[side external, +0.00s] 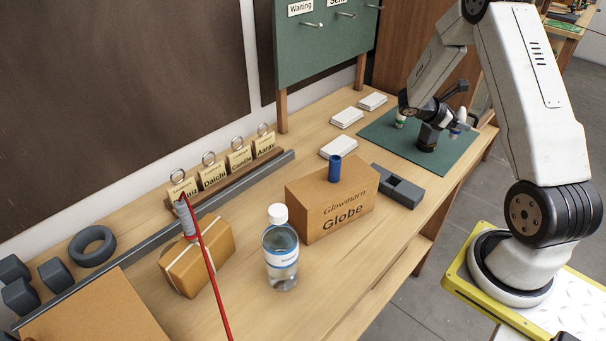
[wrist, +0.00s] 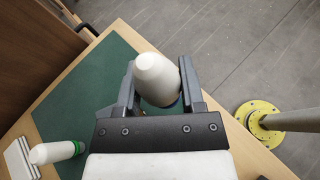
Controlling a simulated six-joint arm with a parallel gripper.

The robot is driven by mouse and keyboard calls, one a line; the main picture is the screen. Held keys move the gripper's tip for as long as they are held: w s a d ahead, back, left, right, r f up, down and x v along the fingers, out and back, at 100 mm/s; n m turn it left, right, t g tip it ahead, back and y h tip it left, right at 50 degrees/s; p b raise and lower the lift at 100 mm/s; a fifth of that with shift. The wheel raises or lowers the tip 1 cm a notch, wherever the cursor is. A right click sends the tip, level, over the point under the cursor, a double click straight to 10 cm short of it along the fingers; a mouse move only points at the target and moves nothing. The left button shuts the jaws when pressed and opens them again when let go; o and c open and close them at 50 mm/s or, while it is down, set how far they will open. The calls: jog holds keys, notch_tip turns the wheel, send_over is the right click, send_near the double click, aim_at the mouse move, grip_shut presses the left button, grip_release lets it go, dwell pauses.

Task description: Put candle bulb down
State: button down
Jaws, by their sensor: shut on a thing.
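The candle bulb (wrist: 157,80) is white and sits between the two fingers of my gripper (wrist: 158,90) in the wrist view. My gripper is shut on it, and a little blue shows at its lower edge. In the side external view the bulb (side external: 461,116) shows as a small white shape at my gripper (side external: 457,123), over the right part of the green mat (side external: 380,131). The bulb's far end and any gap to the mat are hard to judge.
A second white bulb with a green collar (wrist: 55,152) is near the mat's edge. White card stacks (side external: 346,117) lie left of the mat. A grey slotted block (side external: 398,186) and a Globe carton (side external: 332,205) stand nearer. Much of the mat (wrist: 85,90) is bare.

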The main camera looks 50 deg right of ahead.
jog(key=s+a+f+m+g+y, duration=0.25)
jog(key=s+a+m+y, duration=0.2)
jog(key=a, duration=0.55)
jog(key=s+a+f+m+g+y, duration=0.1)
jog(key=s+a+f+m+y, duration=0.3)
jog(key=a, duration=0.6)
jog(key=s+a+f+m+g+y, duration=0.15)
jog(key=s+a+m+y, duration=0.35)
jog(key=a, duration=0.5)
jog(key=w+a+r+m+t+y, duration=0.2)
jog(key=w+a+m+t, duration=0.3)
jog(key=a, duration=0.8)
jog(key=w+a+r+m+t+y, duration=0.2)
jog(key=w+a+m+t+y, duration=0.3)
jog(key=a, duration=0.9)
jog(key=w+a+r+m+t+y, duration=0.3)
jog(key=w+a+m+t, duration=0.2)
jog(key=a, duration=0.9)
jog(key=shift+w+m+t+y, duration=0.4)
jog(key=shift+m+t, duration=0.2)
jog(key=shift+m, duration=0.45)
jog(key=shift+a+f, duration=0.1)
jog(key=shift+f, duration=0.05)
jog(key=shift+f, duration=2.15)
jog(key=shift+f, duration=0.15)
jog(key=shift+f, duration=1.65)
